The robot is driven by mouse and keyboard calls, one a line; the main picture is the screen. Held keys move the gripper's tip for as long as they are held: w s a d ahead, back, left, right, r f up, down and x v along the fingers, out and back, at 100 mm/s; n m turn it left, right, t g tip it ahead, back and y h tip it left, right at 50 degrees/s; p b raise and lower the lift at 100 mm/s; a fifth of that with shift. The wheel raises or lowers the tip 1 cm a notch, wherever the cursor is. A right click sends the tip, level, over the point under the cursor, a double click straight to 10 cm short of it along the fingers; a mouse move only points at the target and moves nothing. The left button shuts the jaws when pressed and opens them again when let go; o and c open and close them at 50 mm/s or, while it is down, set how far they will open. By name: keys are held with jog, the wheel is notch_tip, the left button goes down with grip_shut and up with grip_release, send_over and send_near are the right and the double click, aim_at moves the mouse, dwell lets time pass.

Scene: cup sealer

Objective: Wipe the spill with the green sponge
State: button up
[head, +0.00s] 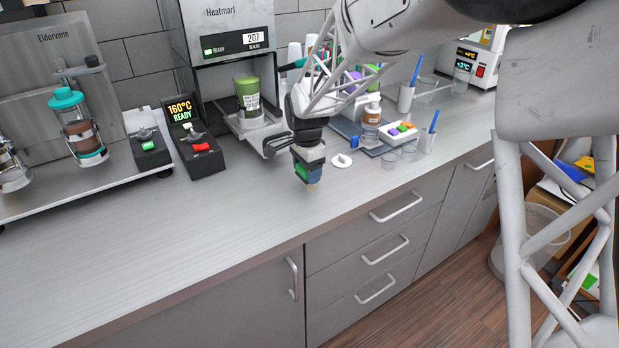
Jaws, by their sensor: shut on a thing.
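My gripper (309,163) points down over the counter, right of and in front of the cup sealer. It is shut on the green sponge (302,171), of which only a small green part shows beside a blue part at the fingertips. A small tan patch (312,187) shows just below the fingertips. I cannot tell whether it is part of the spill or of the held thing, nor whether the sponge touches the counter. No other spill is clear on the counter.
A white lid (341,161), clear cups (390,160) and a tray of coloured pieces (400,132) are to the right. The front counter (200,230) is clear.

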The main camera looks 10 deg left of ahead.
jog(key=shift+r, duration=3.05)
jog(key=shift+s, duration=0.1)
jog(key=shift+s+a+f, duration=0.1)
jog(key=shift+s+a, duration=0.15)
jog(key=shift+a, duration=0.05)
jog(key=shift+f, duration=0.1)
